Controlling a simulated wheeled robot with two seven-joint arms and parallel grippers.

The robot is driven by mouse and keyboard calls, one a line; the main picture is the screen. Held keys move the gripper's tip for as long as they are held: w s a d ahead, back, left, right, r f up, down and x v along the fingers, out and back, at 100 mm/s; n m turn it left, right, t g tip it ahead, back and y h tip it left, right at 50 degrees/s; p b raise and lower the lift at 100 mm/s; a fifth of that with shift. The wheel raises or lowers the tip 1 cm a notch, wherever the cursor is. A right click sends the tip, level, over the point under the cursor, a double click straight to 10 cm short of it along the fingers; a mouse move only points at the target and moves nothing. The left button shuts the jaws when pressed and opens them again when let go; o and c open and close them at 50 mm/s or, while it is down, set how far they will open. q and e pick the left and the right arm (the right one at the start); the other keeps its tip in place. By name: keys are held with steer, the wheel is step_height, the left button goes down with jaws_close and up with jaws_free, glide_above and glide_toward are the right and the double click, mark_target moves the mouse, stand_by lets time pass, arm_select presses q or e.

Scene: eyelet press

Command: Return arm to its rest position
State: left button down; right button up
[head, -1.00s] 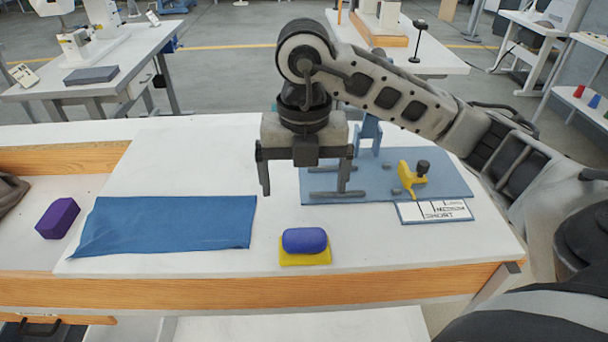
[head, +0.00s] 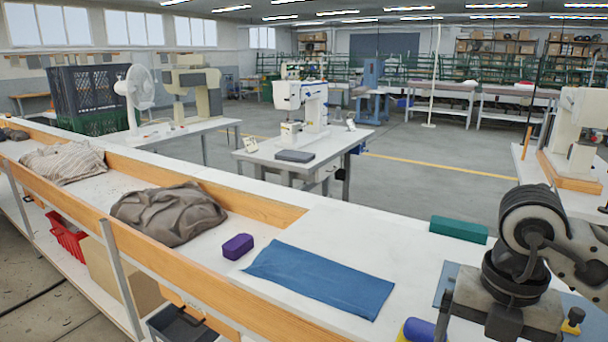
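My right arm comes in from the right edge in the head view, with its gripper (head: 500,325) above the right part of the white worktable (head: 350,231). The fingertips are cut off by the bottom edge. The visible finger bases stand wide apart, and I see nothing held between them. A blue mat (head: 449,275) lies below and behind the gripper, mostly hidden by it. A blue-purple oval block (head: 418,328) on a yellow piece lies left of the gripper, partly cut off. My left gripper is out of view.
A blue cloth (head: 320,278) lies flat on the table, with a purple block (head: 238,246) to its left. A dark green block (head: 459,229) sits at the back edge, close to my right arm. Brown fabric (head: 168,213) lies in the wooden-sided bay. The table behind the cloth is clear.

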steer(key=s+a+f+n+g+y, duration=0.1)
steer(key=s+a+n+g+y, duration=0.15)
steer(key=a+y, duration=0.4)
steer(key=s+a+f+n+g+y, duration=0.1)
steer(key=s+a+n+y, duration=0.15)
steer(key=a, duration=0.65)
steer(key=a+r+m+t+y, duration=0.3)
steer(key=a+r+m+y, duration=0.3)
steer(key=y, duration=0.5)
steer(key=w+d+f+m+t+h, duration=0.3)
steer(key=w+f+m+t+h, duration=0.1)
steer(key=m+t, duration=0.5)
steer(key=w+d+f+m+t+h, duration=0.4)
steer(key=m+t+h, duration=0.1)
steer(key=m+t, duration=0.45)
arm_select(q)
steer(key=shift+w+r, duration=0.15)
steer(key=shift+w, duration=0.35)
arm_select(e)
steer(key=s+d+f+m+g+h, duration=0.2)
steer(key=s+f, duration=0.1)
steer(key=f, duration=0.4)
steer(key=s+d+f+m+g+h, duration=0.1)
steer(key=s+f+m+g+h, duration=0.2)
steer(key=f, duration=0.4)
steer(key=s+d+f+m+g+h, duration=0.2)
steer(key=s+f, duration=0.3)
steer(key=f, duration=0.3)
steer(key=shift+d+g+h, duration=0.3)
steer(key=shift+h, duration=0.2)
